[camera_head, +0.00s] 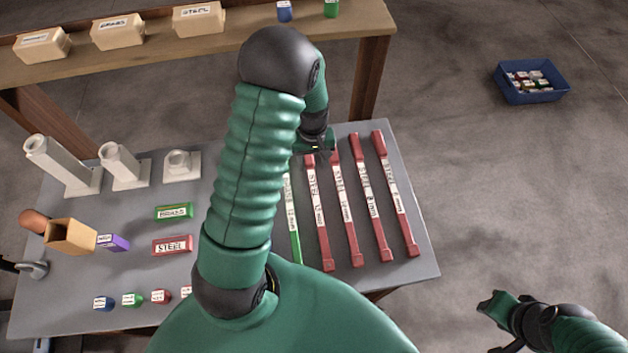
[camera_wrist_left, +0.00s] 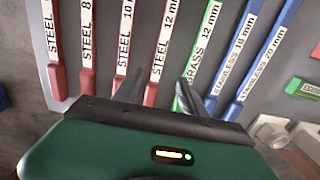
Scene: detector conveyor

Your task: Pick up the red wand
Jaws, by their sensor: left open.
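Several red wands with white labels lie side by side on the grey table; the red wand nearest my left arm (camera_head: 318,215) is beside a green wand (camera_head: 293,222). My left gripper (camera_head: 318,145) is at the far ends of the wands, partly hidden by its arm. In the left wrist view, the open fingers (camera_wrist_left: 160,92) stand either side of the red end of the wand labelled STEEL 12 mm (camera_wrist_left: 165,50). The green BRASS wand (camera_wrist_left: 206,50) lies close beside the right finger. My right gripper (camera_head: 497,308) is at lower right, away from the table.
Blue STAINLESS wands (camera_wrist_left: 262,60) lie beyond the green one. Coloured blocks (camera_head: 173,245), white stands (camera_head: 122,165) and a tan holder (camera_head: 70,237) occupy the table's left side. A wooden shelf (camera_head: 150,35) stands behind, and a blue bin (camera_head: 533,95) sits on the floor.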

